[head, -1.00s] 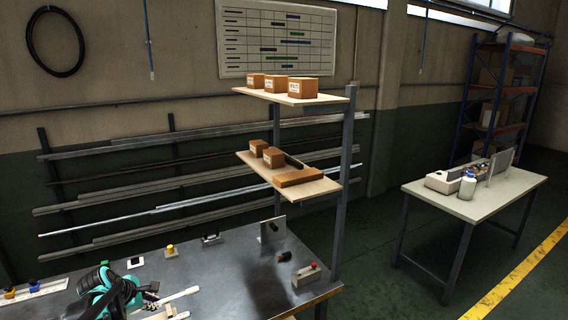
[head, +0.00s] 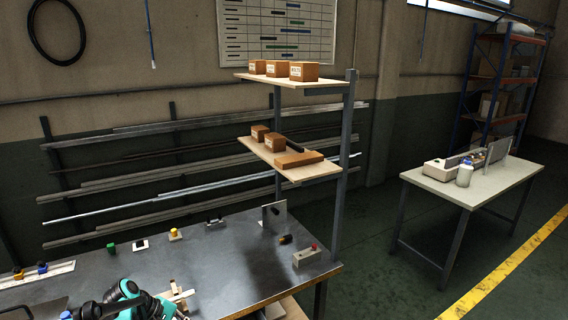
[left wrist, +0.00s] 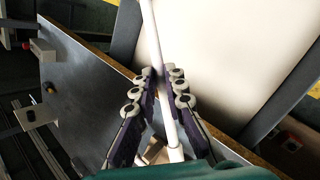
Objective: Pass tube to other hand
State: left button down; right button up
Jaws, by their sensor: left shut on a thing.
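A slim white tube (left wrist: 153,40) runs lengthwise between the two dark, grey-padded fingers of my left gripper (left wrist: 163,78) in the left wrist view. The fingers are shut on it, and its far end runs out of the picture at the top. In the head view my teal left arm is at the bottom left, over the front of the dark workbench (head: 225,255). My right gripper shows in neither view.
On the bench stand a grey upright plate (head: 274,216), a pale block with a red knob (head: 307,256) and several small coloured fixtures. A post with two shelves (head: 292,160) of boxes rises at its right end. A separate white table (head: 475,185) stands at the right.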

pick_arm(q)
jog(key=s+d+f+m+g+b, duration=0.2)
jog(key=s+d+f+m+g, duration=0.45)
jog(key=s+d+m, duration=0.35)
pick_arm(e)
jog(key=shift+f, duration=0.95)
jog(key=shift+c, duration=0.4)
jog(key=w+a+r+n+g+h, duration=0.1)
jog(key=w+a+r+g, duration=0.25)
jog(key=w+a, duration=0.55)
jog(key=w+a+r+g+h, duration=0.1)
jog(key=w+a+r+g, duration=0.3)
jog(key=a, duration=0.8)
pick_arm(q)
jog(key=w+d+r+m, duration=0.2)
jog(key=w+d+r, duration=0.7)
jog(key=d+r, duration=0.3)
jog(key=shift+w+d+r+y, duration=0.25)
jog(key=shift+d+y, duration=0.15)
jog(key=shift+d, duration=0.75)
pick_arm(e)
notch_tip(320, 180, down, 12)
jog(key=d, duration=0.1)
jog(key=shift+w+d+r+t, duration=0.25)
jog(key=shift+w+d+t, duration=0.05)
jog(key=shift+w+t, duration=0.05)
pick_arm(q)
jog(key=shift+g, duration=0.25)
